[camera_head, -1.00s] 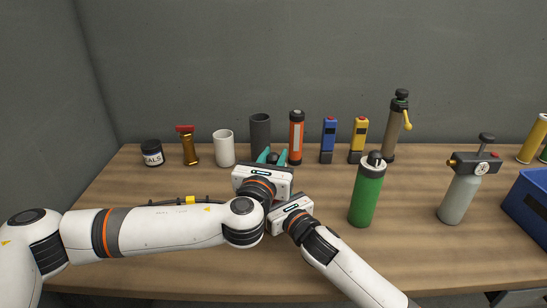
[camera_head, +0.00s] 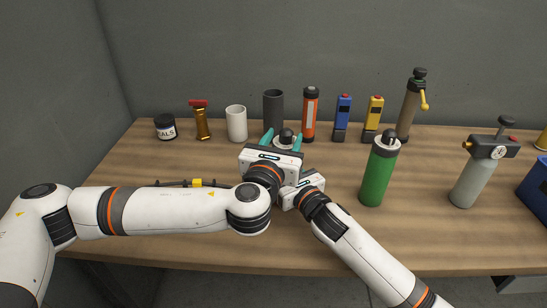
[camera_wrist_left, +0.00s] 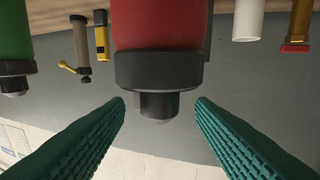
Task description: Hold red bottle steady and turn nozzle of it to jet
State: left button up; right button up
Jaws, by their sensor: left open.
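The red bottle (camera_wrist_left: 158,25) fills the top middle of the left wrist view, which shows the scene upside down. Its dark collar (camera_wrist_left: 158,70) and the narrower dark nozzle (camera_wrist_left: 158,104) are plain there. In the head view only its grey and black top (camera_head: 287,137) shows; my left gripper hides its body. My left gripper (camera_head: 283,139) is open, its teal fingers on either side of the nozzle. In the left wrist view gaps show between the nozzle and both fingers (camera_wrist_left: 160,108). My right gripper (camera_head: 311,181) is low beside the left one, with its fingers hidden.
A green bottle (camera_head: 379,174) stands close on the right, then a grey bottle (camera_head: 473,183) and a blue bin (camera_head: 535,190). Behind stand a dark cylinder (camera_head: 273,108), an orange canister (camera_head: 310,115) and a white cup (camera_head: 236,124). The table front (camera_head: 180,250) is clear.

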jog(key=shift+f, duration=0.1)
pick_arm(q)
jog(key=v, duration=0.9)
pick_arm(e)
jog(key=o, duration=1.3)
jog(key=shift+c, duration=0.2)
jog(key=shift+s, duration=0.1)
